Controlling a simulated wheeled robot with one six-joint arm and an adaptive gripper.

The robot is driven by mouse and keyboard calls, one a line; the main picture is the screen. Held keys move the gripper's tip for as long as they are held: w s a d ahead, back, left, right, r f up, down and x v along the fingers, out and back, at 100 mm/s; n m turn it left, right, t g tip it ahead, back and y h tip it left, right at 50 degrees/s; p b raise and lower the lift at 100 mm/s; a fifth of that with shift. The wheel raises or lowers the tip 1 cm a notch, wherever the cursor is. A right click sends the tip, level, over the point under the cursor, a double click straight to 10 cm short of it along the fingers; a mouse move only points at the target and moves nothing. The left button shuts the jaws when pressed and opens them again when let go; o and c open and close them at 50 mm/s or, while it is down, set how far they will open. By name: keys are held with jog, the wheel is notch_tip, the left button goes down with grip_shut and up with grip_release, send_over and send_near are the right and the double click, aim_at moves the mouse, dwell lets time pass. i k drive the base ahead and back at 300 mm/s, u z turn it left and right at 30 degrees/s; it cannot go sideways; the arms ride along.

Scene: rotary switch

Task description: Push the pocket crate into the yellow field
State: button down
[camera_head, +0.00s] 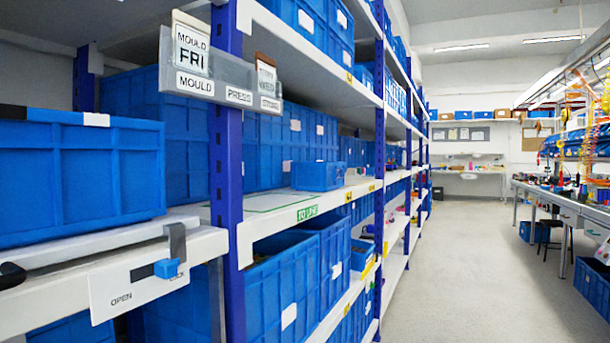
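A small blue crate (320,176), likely the pocket crate, stands upright on the middle shelf board, right of the near blue post. A pale field with a thin green outline (283,202) lies on the board in front of it, to the lower left. I see no clearly yellow field; only small yellow markers (348,196) show on the shelf edge. My gripper is not in view, and nothing touches the crate.
A blue post (226,150) stands left of the field. Large blue bins (285,140) fill the shelf behind. A plate marked OPEN with a blue slider (167,268) hangs at the near left. The aisle floor (455,270) at right is clear.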

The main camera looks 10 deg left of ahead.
aim_at(311, 177)
jog(key=z, duration=0.6)
jog(key=i, duration=1.35)
jog(key=u, duration=0.15)
